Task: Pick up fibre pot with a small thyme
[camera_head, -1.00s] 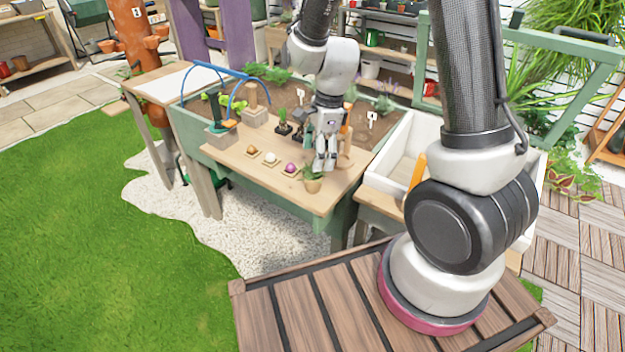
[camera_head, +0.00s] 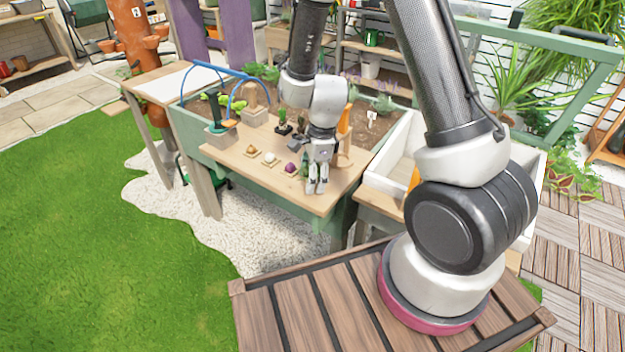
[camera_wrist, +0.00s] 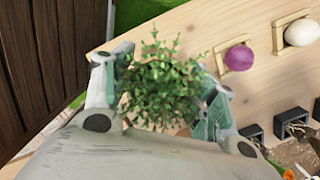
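The small thyme shows as a bushy green plant (camera_wrist: 165,85) in the wrist view, over the wooden tabletop. Its leaves hide the fibre pot beneath. In the head view the pot is hidden behind my gripper (camera_head: 317,187), which is low over the table's near right corner. In the wrist view my gripper (camera_wrist: 170,78) is open, with one finger on each side of the plant. I cannot tell whether either finger touches the pot.
A purple ball (camera_wrist: 237,59) and a white ball (camera_wrist: 300,33) sit in small wooden holders close by. Small black pots (camera_wrist: 290,121) stand at right. A white tray (camera_head: 400,160) lies right of the table.

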